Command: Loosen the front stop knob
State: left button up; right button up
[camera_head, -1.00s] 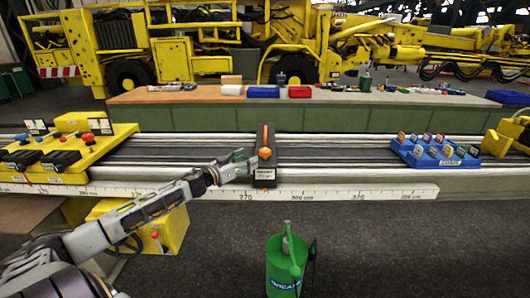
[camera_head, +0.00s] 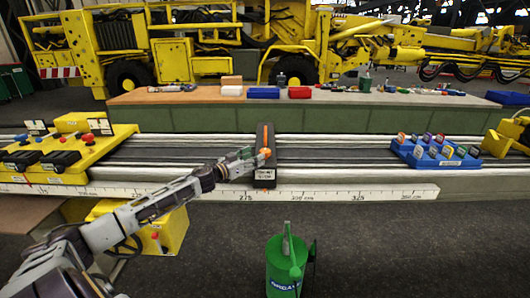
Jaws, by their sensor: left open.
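The stop block (camera_head: 265,178) is a dark upright piece with an orange stripe, standing across the rail above the white ruler. An orange knob (camera_head: 265,152) sits on its middle. My left gripper (camera_head: 256,158) reaches in from the left, its fingertips at the left side of the orange knob. It is open; whether a finger touches the knob is too small to tell. My right gripper is not in view.
A white ruler (camera_head: 320,192) runs along the rail's front edge. A yellow control box (camera_head: 75,160) is at the left, a blue tray (camera_head: 435,152) with several coloured pieces at the right. A green can (camera_head: 285,268) stands on the floor in front.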

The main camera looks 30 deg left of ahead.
aim_at(265, 150)
pick_arm(q)
jog(key=shift+w+d, duration=0.15)
jog(key=shift+w, duration=0.55)
jog(key=shift+x, duration=2.7)
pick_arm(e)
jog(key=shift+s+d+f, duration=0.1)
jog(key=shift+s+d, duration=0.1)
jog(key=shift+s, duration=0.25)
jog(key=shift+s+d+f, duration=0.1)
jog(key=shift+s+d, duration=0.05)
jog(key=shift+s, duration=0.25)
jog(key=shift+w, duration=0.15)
pick_arm(q)
jog(key=c, duration=1)
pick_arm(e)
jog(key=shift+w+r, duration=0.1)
pick_arm(q)
jog(key=shift+o, duration=0.2)
jog(key=shift+d+p, duration=0.1)
jog(key=shift+p, duration=0.3)
